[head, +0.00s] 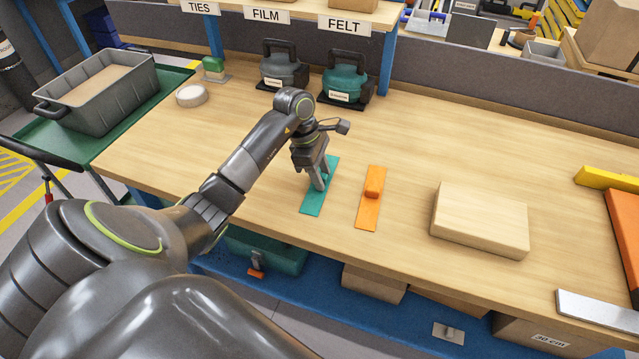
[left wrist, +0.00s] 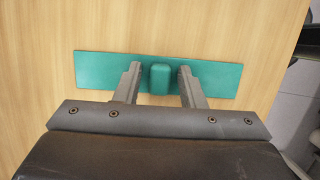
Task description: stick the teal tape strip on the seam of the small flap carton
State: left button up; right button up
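The teal tape strip (head: 312,203) lies flat on the wooden workbench, with a raised teal tab at its middle. It also shows in the left wrist view (left wrist: 105,68), where the tab (left wrist: 160,78) stands between my fingers. My left gripper (head: 319,186) is low over the strip and open. In the left wrist view its fingers (left wrist: 160,84) straddle the tab, with a gap on each side. A plain tan box (head: 480,222), which looks like the small flap carton, lies at the right of the bench; I cannot make out its seam. My right gripper is not in view.
An orange strip with a tab (head: 368,213) lies just right of the teal one. A grey bin (head: 100,98) is at left. Bench between orange strip and box is clear.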

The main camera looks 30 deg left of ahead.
pick_arm(q)
jog(key=c, duration=0.7)
jog(key=shift+r+p, duration=1.05)
jog(key=shift+r, duration=1.95)
jog(key=shift+f, duration=0.1)
